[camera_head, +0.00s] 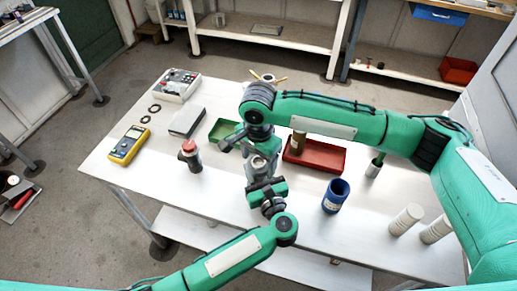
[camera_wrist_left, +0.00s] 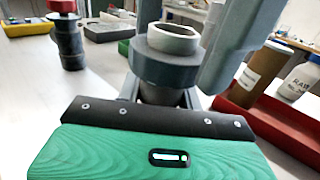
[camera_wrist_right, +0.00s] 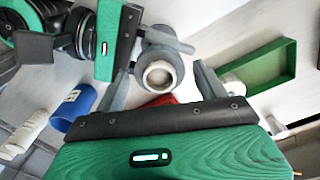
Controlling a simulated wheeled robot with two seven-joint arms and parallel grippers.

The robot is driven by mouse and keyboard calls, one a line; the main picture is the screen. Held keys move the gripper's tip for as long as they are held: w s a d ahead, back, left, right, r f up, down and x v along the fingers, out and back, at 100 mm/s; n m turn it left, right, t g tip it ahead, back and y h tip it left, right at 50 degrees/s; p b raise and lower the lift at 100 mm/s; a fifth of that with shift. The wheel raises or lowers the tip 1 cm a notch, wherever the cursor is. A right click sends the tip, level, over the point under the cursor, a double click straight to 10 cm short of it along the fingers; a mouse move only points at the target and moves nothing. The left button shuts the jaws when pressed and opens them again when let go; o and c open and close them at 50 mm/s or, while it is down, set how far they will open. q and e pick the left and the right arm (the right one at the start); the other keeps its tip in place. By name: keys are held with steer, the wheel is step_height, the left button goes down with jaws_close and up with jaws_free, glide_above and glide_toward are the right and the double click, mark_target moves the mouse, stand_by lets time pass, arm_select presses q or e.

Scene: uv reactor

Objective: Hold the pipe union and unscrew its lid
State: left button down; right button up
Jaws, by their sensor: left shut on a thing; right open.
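The pipe union (camera_head: 263,166) is grey, with a wide dark collar and a pale open ring on top. It stands roughly upright near the table's middle. In the left wrist view the union (camera_wrist_left: 166,68) sits between my left fingers. My left gripper (camera_head: 262,174) is shut on it from the front. My right gripper (camera_head: 243,146) is open just above and behind it, pointing down. In the right wrist view the union's top (camera_wrist_right: 158,75) shows between the spread right fingers, with a gap on each side. I cannot tell the lid's lower edge.
A red tray (camera_head: 325,163) lies right of the union and a green tray (camera_head: 221,129) behind left. A blue cup (camera_head: 336,195) stands at right; a red-capped dark fitting (camera_head: 190,155) stands at left. The white table (camera_head: 150,178) is clear at front left.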

steer(key=shift+f, duration=0.45)
